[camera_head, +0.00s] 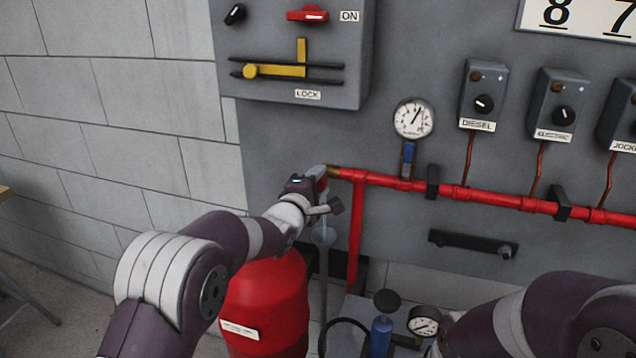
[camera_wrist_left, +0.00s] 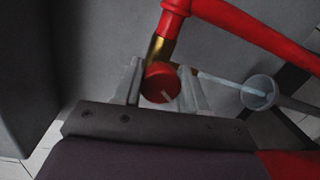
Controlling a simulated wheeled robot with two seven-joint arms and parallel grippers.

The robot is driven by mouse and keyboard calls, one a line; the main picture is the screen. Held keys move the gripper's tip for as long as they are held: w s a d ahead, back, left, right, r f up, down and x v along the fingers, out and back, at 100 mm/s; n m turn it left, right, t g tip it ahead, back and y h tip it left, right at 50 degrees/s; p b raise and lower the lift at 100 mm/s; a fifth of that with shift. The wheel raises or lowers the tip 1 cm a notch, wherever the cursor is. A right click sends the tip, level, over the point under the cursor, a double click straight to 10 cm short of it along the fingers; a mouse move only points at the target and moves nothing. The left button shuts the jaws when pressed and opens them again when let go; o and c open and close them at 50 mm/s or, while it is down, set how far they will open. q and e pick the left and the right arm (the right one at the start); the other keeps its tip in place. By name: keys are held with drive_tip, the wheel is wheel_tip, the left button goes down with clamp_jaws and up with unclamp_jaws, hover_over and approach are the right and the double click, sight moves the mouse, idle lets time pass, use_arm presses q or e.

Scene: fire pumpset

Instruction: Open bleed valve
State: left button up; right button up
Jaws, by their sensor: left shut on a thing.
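The bleed valve sits at the left end of the red pipe (camera_head: 470,192), on a brass fitting (camera_head: 334,172). Its round red knob (camera_wrist_left: 161,83) with a white mark shows in the left wrist view. My left gripper (camera_wrist_left: 163,88) is shut on this knob, one finger on each side. In the head view my left gripper (camera_head: 318,183) is at the pipe end and mostly covers the valve. A thin pale streak, like water, runs from the valve to the grey funnel (camera_wrist_left: 259,91) below. My right arm shows at the lower right; its gripper is out of view.
A grey control box (camera_head: 290,85) hangs above the valve. A pressure gauge (camera_head: 413,118) stands on the pipe. A red tank (camera_head: 265,300) stands below my left arm. A second gauge (camera_head: 424,320) is low at the centre right.

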use_arm(q)
drive_tip(key=o, duration=1)
drive_tip(key=shift+f, duration=0.1)
drive_tip(key=shift+o, duration=0.2)
drive_tip(key=f+b+v, duration=0.1)
drive_tip(key=v, duration=1.1)
drive_tip(key=shift+s+r+b, duration=0.3)
drive_tip(key=shift+s+r, duration=0.05)
drive_tip(key=shift+r, duration=0.15)
drive_tip(key=shift+a, duration=0.1)
drive_tip(key=s+a+f+m+g+y+p, duration=0.1)
drive_tip(key=a+f, duration=0.1)
drive_tip(key=s+a+f+m+g+y+p, duration=0.1)
drive_tip(key=s+a+f+m+g+y, duration=0.1)
drive_tip(key=s+a+f+m+g+y+p, duration=0.1)
drive_tip(key=s+a+m+p, duration=0.1)
drive_tip(key=a, duration=0.1)
drive_tip(key=shift+a+f+g+y, duration=0.1)
drive_tip(key=shift+f+g+y, duration=0.2)
drive_tip(key=shift+f+g, duration=0.1)
drive_tip(key=s+a+f+m+g+y+p, duration=0.1)
drive_tip(key=s+a+f+m+g+p, duration=0.1)
drive_tip(key=s, duration=0.8)
drive_tip(key=s+a+f+m+g+y+p, duration=0.1)
drive_tip(key=s+a+f+m+g, duration=0.3)
drive_tip(key=s+m+g, duration=0.3)
drive_tip(key=s+m, duration=0.1)
drive_tip(key=s, duration=0.3)
drive_tip(key=shift+m+g+p, duration=0.3)
drive_tip(key=shift+p, duration=0.05)
